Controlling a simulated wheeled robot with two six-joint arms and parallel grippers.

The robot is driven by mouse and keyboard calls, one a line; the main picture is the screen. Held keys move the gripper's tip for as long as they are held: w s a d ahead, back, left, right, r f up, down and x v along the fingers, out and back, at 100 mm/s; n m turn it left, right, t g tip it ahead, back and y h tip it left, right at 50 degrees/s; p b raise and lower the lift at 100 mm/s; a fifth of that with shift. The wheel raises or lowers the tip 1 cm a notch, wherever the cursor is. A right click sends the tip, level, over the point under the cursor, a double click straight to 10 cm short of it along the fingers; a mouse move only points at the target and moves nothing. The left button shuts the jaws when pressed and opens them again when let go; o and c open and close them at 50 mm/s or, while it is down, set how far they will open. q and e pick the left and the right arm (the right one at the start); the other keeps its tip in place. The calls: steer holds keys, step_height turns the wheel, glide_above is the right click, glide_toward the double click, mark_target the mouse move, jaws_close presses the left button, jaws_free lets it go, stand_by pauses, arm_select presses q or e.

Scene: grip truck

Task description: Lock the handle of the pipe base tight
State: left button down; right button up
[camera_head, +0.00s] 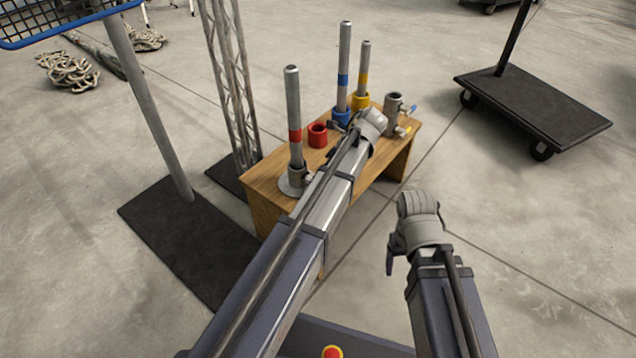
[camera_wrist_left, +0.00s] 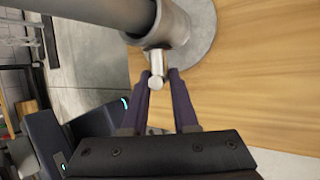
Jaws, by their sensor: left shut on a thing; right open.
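A grey pipe with a red band (camera_head: 294,136) stands upright in a grey round-flanged pipe base (camera_head: 287,187) at the table's near left. In the left wrist view, the pipe (camera_wrist_left: 110,12) sits in the base's collar (camera_wrist_left: 174,25), and a short metal handle (camera_wrist_left: 156,66) sticks out from the collar. My left gripper (camera_wrist_left: 160,80) is shut on this handle, one dark finger on each side. In the head view my left arm hides most of that gripper. My right gripper (camera_head: 391,256) is open, empty and away from the table, partly hidden by its own wrist.
The wooden table (camera_head: 268,172) also bears a red ring (camera_head: 317,135), a blue-banded pipe (camera_head: 344,62), a yellow-banded pipe (camera_head: 364,68) and an empty grey base (camera_head: 392,115). A pole stand (camera_head: 180,215) and truss (camera_head: 228,80) stand left; a black cart (camera_head: 535,100) stands right.

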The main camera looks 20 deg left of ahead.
arm_select(q)
steer(key=shift+w+g, duration=0.15)
steer(key=shift+g, duration=0.15)
arm_select(e)
steer(key=shift+f, duration=0.45)
arm_select(q)
steer(key=shift+c, duration=1.8)
jaws_free()
